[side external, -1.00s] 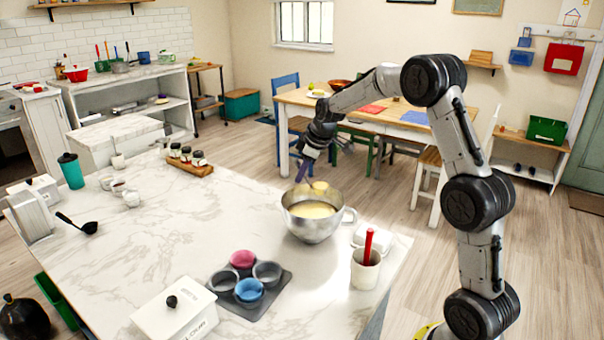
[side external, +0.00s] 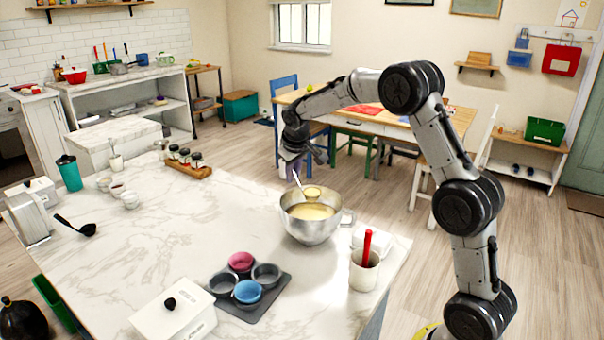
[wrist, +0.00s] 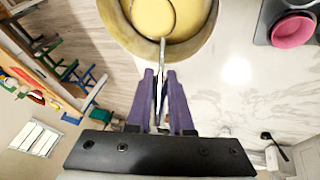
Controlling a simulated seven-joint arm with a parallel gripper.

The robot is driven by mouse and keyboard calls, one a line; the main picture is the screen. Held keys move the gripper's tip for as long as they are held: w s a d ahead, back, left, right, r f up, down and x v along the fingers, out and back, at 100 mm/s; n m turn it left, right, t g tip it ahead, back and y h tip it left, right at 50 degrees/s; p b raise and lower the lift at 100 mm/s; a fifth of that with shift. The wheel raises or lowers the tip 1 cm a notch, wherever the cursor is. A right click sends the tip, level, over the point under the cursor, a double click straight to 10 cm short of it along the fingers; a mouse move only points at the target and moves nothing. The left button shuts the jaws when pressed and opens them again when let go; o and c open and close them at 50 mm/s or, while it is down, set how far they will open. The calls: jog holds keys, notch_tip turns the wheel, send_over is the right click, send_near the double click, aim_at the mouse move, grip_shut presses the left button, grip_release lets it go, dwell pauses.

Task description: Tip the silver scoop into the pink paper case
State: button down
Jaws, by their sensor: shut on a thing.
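My gripper (side external: 294,170) is shut on the handle of the silver scoop (side external: 312,193), beyond the steel mixing bowl (side external: 311,228). The scoop's round head is over the bowl's opening and looks filled with pale yellow batter; I cannot tell whether it touches the batter below. In the wrist view, the purple fingers of my gripper (wrist: 163,88) pinch the scoop's thin handle (wrist: 162,52). The pink paper case (side external: 241,260) sits in the far cup of the dark muffin tin (side external: 257,312), well apart from the scoop. The case also shows in the wrist view (wrist: 293,31).
A blue case (side external: 248,291) sits in the tin's near cup. A white crock with a red-handled tool (side external: 365,272) stands right of the tin. A white lidded box (side external: 175,318) is at the front. A spice rack (side external: 188,170) stands farther back. The marble between is clear.

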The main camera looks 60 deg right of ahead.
jog(key=w+a+f, duration=0.2)
jog(key=w+a, duration=0.3)
jog(key=a, duration=0.7)
jog(key=w+a+f, duration=0.1)
jog(key=w+a, duration=0.3)
jog(key=a, duration=0.9)
jog(key=s+d+f+m+t+y, duration=0.1)
jog(key=d+f+t+y, duration=0.1)
jog(key=d+y, duration=0.3)
jog(key=s+d+f+m+t+y, duration=0.1)
jog(key=d+y, duration=0.4)
jog(key=y, duration=0.6)
jog(key=shift+d+f+m+t, duration=0.2)
jog(key=shift+f+m+t, duration=0.5)
jog(key=shift+f+t, duration=0.2)
jog(key=shift+r, duration=0.15)
